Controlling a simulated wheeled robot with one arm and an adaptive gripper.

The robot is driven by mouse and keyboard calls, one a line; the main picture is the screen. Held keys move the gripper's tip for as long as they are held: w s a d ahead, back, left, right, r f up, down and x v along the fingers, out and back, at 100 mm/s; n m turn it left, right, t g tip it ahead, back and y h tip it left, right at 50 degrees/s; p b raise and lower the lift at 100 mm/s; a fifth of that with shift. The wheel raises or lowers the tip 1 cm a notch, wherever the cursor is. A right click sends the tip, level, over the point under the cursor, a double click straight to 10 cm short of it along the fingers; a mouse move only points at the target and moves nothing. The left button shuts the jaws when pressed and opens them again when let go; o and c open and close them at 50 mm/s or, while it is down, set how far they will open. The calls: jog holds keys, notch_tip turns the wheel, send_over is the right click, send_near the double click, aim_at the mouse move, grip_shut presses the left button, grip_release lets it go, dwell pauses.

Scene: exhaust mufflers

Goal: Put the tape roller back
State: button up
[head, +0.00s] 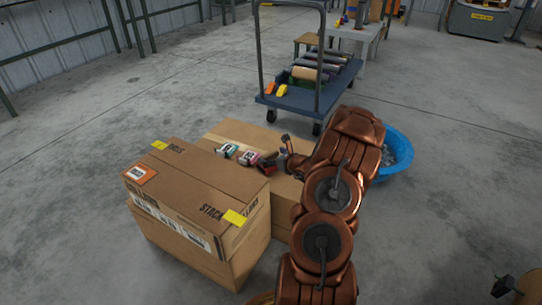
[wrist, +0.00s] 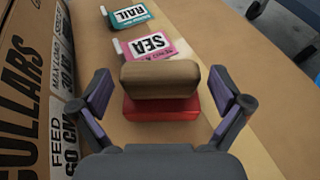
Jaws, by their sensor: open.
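The tape roller (wrist: 160,105), a brown roll over a red body, lies on top of the low cardboard box (wrist: 262,120). In the head view its dark red part (head: 266,163) shows at the box's right half, partly hidden by my gripper (head: 285,153). In the wrist view my gripper (wrist: 160,92) is open, with one finger on each side of the roller and gaps between. A pink item marked SEA (wrist: 153,46) lies just beyond the roller, and a teal item marked RAIL (wrist: 130,17) beyond that.
A taller carton (head: 185,200) stands close on the left, its printed side (wrist: 35,90) near my left finger. A blue cart (head: 305,97) with several rolls stands behind. A blue tub (head: 396,150) is right of my arm. Open floor lies to the left.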

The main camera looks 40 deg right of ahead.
jog(key=d+p+v, duration=0.1)
jog(key=p+v, duration=0.2)
jog(key=v, duration=0.7)
jog(key=w+a+r+n+y, duration=0.3)
jog(key=a+r+n+y, duration=0.15)
jog(key=a, duration=0.55)
jog(key=w+a+r+n+y, duration=0.3)
jog(key=a+r+n, duration=0.25)
jog(key=a, duration=0.45)
jog(key=s+a+r+n+g+y, duration=0.25)
jog(key=a+n, duration=0.25)
jog(key=a, duration=0.5)
jog(key=s+a+r+n+g+y, duration=0.15)
jog(key=a+r+n+g, duration=0.25)
jog(key=a, duration=0.6)
jog(key=s+a+n+g, duration=0.8)
jog(key=s+a+n, duration=0.3)
jog(key=s, duration=0.4)
jog(key=s+d+n+g+h, duration=0.1)
jog(key=s+d+n+h, duration=0.1)
jog(key=s, duration=0.3)
jog(key=s+d+n+g+h, duration=0.1)
jog(key=s+d+n+h, duration=0.2)
jog(key=s+h, duration=0.1)
jog(key=s+d+r+n+g+h, duration=0.1)
jog(key=s+d+n+h, duration=0.1)
jog(key=s+h, duration=0.2)
jog(key=s, duration=0.3)
jog(key=shift+d, duration=0.15)
